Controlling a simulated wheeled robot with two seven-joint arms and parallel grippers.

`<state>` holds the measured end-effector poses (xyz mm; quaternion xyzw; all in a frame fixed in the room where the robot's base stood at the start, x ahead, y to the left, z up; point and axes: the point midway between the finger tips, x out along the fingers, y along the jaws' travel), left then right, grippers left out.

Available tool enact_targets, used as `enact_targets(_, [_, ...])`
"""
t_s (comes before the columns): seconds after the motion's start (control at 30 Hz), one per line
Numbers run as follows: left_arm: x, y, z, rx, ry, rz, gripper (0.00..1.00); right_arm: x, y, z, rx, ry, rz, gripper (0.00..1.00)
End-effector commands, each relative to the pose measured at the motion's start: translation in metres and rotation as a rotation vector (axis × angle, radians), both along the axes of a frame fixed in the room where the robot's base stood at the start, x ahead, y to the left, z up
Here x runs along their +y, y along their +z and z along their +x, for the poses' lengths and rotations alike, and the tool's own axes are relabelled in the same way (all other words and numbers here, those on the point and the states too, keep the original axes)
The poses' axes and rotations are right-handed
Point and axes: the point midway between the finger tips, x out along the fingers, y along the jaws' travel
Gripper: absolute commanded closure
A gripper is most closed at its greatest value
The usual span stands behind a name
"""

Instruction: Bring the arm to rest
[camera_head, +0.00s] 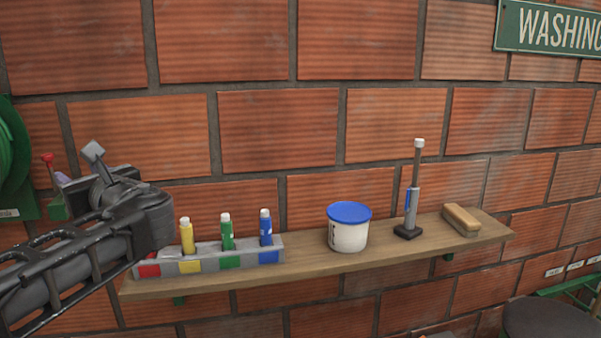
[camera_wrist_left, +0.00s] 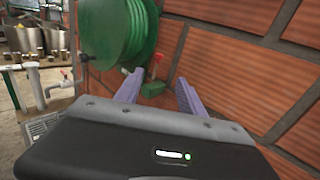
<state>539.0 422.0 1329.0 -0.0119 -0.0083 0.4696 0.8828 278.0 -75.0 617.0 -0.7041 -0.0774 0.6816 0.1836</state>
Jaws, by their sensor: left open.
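My left arm comes in from the left in the head view, and its gripper (camera_head: 63,180) points away toward the brick wall, partly hidden behind my own wrist. In the left wrist view the two purple fingers of the gripper (camera_wrist_left: 160,78) stand apart with nothing between them. The gripper is left of the shelf, near the green hose reel, and I see no contact with either. My right gripper is in neither view.
A wooden shelf (camera_head: 310,270) holds a rack of coloured bottles (camera_head: 208,258), a blue-lidded white tub (camera_head: 348,235), an upright tool (camera_head: 412,205) and a brush (camera_head: 461,219). A green hose reel (camera_wrist_left: 118,30) and a red-handled valve (camera_wrist_left: 155,67) are beyond my left fingers.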

Motion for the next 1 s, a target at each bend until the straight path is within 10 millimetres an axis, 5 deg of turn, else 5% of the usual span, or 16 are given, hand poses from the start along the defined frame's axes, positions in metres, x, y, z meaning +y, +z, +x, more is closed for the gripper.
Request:
enact_targets(0.27, [-0.025, -0.026, 0.028, -0.128, -0.14, -0.221, 0.53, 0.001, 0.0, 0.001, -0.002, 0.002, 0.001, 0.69])
enact_targets(0.57, [-0.089, -0.108, 0.061, -0.183, -0.293, -0.639, 0.53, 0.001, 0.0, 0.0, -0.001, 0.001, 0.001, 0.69])
enact_targets(0.67, [-0.122, -0.151, 0.07, -0.18, -0.322, -0.828, 0.53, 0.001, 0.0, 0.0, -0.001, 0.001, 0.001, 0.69])
enact_targets(0.8, [-0.186, -0.238, 0.074, -0.157, -0.299, -1.2, 0.53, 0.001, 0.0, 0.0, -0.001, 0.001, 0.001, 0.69])
enact_targets(1.0, [-0.283, -0.374, 0.044, -0.147, -0.011, -1.801, 0.53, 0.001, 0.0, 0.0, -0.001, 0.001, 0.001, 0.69])
